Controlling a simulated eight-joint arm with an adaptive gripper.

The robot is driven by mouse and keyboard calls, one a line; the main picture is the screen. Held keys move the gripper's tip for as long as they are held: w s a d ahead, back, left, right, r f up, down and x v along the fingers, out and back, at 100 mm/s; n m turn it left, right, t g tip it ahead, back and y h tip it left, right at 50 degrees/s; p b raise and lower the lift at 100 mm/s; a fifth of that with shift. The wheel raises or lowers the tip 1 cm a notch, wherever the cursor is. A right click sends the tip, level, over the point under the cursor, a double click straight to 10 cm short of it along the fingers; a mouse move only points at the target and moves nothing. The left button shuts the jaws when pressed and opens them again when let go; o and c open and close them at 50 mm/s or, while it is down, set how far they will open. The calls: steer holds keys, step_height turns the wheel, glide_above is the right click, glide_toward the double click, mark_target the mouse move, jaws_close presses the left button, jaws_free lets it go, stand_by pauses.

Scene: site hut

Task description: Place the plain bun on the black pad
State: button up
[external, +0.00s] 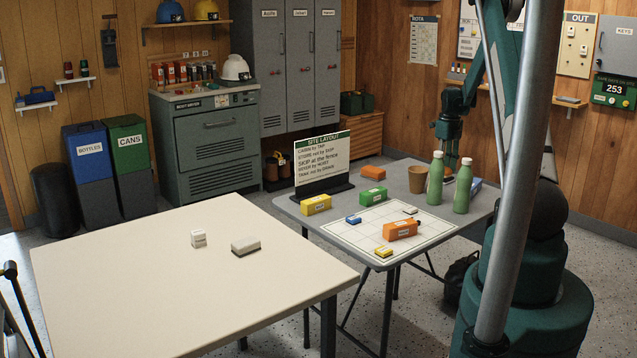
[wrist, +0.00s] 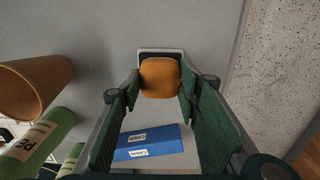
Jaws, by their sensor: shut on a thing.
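The plain bun (wrist: 160,78) is a smooth orange-brown rounded block between my fingertips in the wrist view. My gripper (wrist: 160,85) is shut on it. The black pad (wrist: 147,54), dark with a pale rim, shows behind and around the bun's far edge. The bun overlaps it in this view; whether it touches the pad I cannot tell. In the external view my gripper (external: 450,160) points down at the far right part of the grey table, behind the green bottles. The bun and pad are not clear there.
A blue block (wrist: 148,142) lies under my fingers' near side. A brown cup (wrist: 38,86) and green bottles (external: 435,180) (external: 463,186) stand close on the left in the wrist view. The grey table's edge (wrist: 238,55) is close on the right. Bare tabletop (wrist: 105,40) lies beyond.

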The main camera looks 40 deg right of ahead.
steer(key=shift+f, duration=0.15)
steer(key=o, duration=0.9)
steer(key=shift+r, duration=0.2)
step_height(320, 180, up, 12)
steer(key=p, duration=0.2)
stand_by(0.4)
